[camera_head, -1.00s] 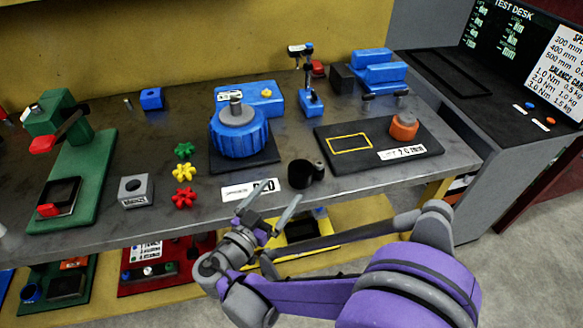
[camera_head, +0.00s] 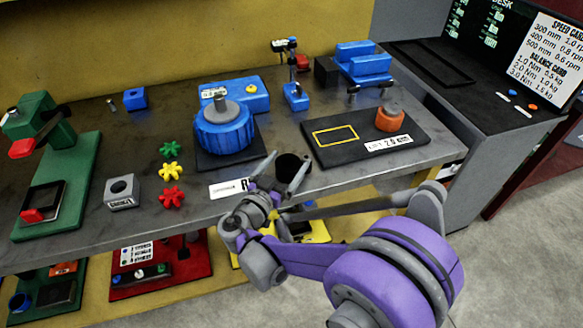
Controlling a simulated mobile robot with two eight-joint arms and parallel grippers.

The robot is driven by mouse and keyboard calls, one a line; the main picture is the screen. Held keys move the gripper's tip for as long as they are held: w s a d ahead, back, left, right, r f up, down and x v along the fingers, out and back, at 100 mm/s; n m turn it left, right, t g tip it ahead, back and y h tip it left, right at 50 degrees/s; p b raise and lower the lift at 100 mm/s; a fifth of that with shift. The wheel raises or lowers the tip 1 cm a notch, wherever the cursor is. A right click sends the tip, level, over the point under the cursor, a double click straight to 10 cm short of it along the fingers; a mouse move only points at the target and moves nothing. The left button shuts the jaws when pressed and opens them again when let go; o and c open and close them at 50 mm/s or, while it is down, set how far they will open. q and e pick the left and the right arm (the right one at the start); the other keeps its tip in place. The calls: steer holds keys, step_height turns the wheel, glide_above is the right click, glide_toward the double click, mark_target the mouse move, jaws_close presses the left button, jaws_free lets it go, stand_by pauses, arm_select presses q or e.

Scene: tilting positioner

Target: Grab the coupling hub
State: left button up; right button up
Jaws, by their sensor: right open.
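A short black cylinder (camera_head: 290,165), which looks like the coupling hub, stands near the front edge of the grey workbench (camera_head: 330,187). My right gripper (camera_head: 287,160) is open and empty at the bench's front edge. In the picture its two fingers point toward the hub and lie on either side of its lower part. I cannot tell whether they touch it. The hub's lower part is partly hidden by the gripper. My left gripper is not in view.
A white label (camera_head: 230,189) lies left of the hub. The blue round positioner (camera_head: 223,130) stands behind it. A black board (camera_head: 350,150) with an orange knob piece (camera_head: 390,118) lies to the right. Red, yellow and green star knobs (camera_head: 171,172) and a grey block (camera_head: 122,191) are further left.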

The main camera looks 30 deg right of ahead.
steer(key=shift+c, duration=0.2)
jaws_close()
stand_by(0.3)
